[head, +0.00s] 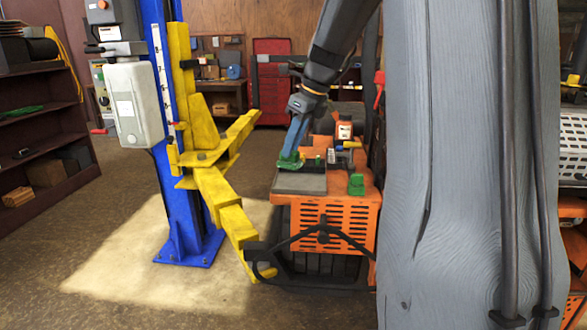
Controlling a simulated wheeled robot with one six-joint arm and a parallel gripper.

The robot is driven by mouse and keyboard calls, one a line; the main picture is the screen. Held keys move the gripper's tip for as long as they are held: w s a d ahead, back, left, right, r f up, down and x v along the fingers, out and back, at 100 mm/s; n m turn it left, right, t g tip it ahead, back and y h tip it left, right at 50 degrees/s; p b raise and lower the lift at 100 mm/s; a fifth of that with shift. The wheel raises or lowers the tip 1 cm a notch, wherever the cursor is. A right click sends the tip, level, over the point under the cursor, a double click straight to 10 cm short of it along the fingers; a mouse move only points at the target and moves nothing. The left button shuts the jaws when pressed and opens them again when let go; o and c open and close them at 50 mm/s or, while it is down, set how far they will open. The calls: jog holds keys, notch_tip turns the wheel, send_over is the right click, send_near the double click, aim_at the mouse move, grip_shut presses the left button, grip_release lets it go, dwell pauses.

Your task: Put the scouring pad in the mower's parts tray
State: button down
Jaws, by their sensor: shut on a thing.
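The orange mower (328,217) stands right of the centre in the head view. A flat grey tray (300,184) lies on top of it at the near left. My gripper (291,155) reaches down over the tray's far left part. It is shut on a small green thing, which looks like the scouring pad (289,164). The pad is at or just above the tray's far edge; I cannot tell whether it touches the tray. The fingertips are small and partly hidden.
A green block (356,185) sits on the mower right of the tray. An orange bottle with a white label (344,130) stands behind. A yellow lift arm (225,195) on a blue post (170,130) is close on the left. My grey column blocks the right side.

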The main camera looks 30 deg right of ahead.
aim_at(292, 164)
jog(key=shift+f+p, duration=0.55)
jog(key=shift+f, duration=2.3)
jog(key=shift+f, duration=0.1)
jog(key=c, duration=1.5)
grip_release()
jog(key=shift+c, duration=0.2)
